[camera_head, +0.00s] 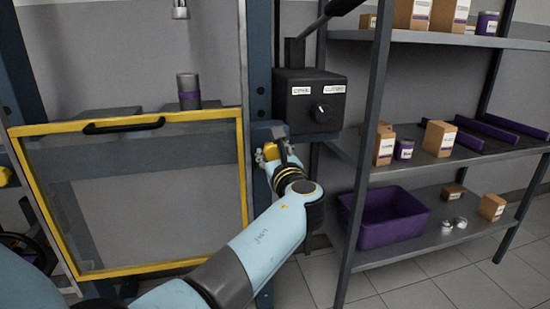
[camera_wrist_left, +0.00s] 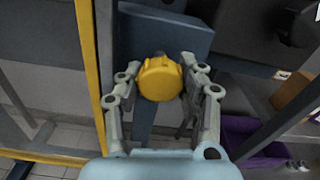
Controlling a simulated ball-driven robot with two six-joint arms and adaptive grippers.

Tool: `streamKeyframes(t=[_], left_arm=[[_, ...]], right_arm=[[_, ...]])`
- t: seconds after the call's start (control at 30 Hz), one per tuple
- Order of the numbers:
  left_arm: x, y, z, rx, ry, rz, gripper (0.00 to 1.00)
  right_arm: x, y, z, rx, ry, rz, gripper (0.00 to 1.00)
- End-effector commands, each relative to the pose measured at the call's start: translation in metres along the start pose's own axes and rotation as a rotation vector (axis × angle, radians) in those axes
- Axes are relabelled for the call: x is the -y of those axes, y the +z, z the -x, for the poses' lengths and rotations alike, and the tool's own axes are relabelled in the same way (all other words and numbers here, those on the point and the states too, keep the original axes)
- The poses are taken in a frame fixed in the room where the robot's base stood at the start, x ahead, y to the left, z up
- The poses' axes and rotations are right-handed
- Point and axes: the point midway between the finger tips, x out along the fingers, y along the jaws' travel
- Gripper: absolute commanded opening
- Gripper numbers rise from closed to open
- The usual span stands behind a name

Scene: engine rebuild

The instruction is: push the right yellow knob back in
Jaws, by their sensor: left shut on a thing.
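The right yellow knob (camera_head: 271,152) is on the blue post at the right side of the yellow-framed guard. My left gripper (camera_head: 270,156) is at the knob, its arm coming up from the lower left. In the left wrist view the round yellow knob (camera_wrist_left: 160,78) sits between the two grey fingers of my left gripper (camera_wrist_left: 160,84), which is shut on it. A dark shaft shows behind the knob. How far the knob stands out from the post cannot be told. My right gripper is not in view.
The clear guard with its yellow frame (camera_head: 128,118) stands left of the post. A black control box (camera_head: 310,100) with a dial is just above the gripper. A shelf rack (camera_head: 440,150) with boxes and a purple bin (camera_head: 385,222) stands to the right.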

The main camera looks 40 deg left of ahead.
Motion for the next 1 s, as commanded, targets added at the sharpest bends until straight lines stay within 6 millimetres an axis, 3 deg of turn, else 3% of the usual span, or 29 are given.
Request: streamKeyframes(t=[0.2, 0.23, 0.4, 0.73, 1.0], left_arm=[[0.0, -0.001, 0.0, -0.001, 0.0, 0.0, 0.0], [0.0, -0.001, 0.0, -0.001, 0.0, 0.0, 0.41], [0.0, -0.001, 0.001, -0.001, 0.0, 0.0, 0.63], [0.001, 0.004, 0.001, -0.001, 0.001, 0.002, 0.63], [0.008, 0.052, 0.001, 0.001, 0.0, 0.007, 0.63]], right_arm=[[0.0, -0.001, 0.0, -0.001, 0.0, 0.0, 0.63], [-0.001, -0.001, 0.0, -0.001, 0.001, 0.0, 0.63], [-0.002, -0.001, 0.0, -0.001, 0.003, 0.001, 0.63], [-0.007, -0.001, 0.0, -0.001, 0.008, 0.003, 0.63], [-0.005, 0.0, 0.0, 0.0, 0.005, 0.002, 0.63]])
